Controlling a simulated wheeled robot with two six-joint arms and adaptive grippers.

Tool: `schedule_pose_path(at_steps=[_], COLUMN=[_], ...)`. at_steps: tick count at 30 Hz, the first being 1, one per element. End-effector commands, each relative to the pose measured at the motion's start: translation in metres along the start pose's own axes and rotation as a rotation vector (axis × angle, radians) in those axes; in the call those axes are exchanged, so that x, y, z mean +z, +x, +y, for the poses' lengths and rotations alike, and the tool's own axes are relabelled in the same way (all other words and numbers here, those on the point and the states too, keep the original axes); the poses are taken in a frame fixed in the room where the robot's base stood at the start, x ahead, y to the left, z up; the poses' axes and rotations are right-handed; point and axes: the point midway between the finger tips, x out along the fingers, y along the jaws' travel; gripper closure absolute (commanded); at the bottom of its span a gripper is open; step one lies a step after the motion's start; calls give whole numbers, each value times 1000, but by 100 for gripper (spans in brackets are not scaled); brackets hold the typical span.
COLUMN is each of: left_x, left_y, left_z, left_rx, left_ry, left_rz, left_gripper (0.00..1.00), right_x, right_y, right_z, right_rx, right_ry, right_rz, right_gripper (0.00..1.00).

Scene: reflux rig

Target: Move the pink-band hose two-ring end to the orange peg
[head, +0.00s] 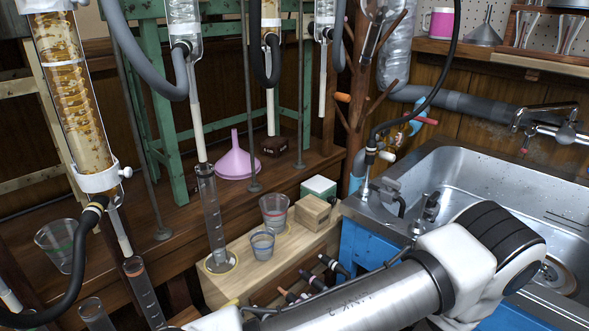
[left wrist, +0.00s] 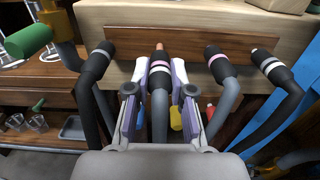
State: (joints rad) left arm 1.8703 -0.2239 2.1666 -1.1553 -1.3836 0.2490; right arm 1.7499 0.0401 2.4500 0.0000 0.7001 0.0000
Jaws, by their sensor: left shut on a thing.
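In the left wrist view my left gripper (left wrist: 160,82) is shut on a grey hose with a dark end sleeve (left wrist: 159,82) and a pinkish band. I cannot clearly count its rings. The hose end points at the wooden block's front board, with a copper-coloured tip showing between them. I cannot tell whether it is still seated there. Another hose end with a pink band (left wrist: 216,62) is just right of the gripper. In the head view the orange peg (head: 342,97) sticks out from the brown branched post and looks bare. My right gripper is not in view.
Other hose ends stand at the board, one with a white ring (left wrist: 98,60) at left and one with pale rings (left wrist: 272,66) at right. The wooden block (head: 262,264) carries cups and a cylinder. A steel sink (head: 480,175) is at right.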

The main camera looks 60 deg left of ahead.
Motion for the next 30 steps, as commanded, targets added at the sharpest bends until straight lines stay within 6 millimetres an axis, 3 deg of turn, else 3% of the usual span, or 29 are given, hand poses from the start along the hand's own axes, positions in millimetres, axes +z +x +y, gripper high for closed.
schedule_pose_path(at_steps=[13, 30], left_x=[0, 0], left_y=[15, 16], left_z=[0, 0], left_rx=[1, 1], left_ry=[1, 0], left_rz=[0, 0], left_gripper=[100, 100], right_x=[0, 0], right_y=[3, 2], right_z=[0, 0], right_rx=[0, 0], right_ry=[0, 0], right_rz=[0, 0], right_gripper=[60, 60])
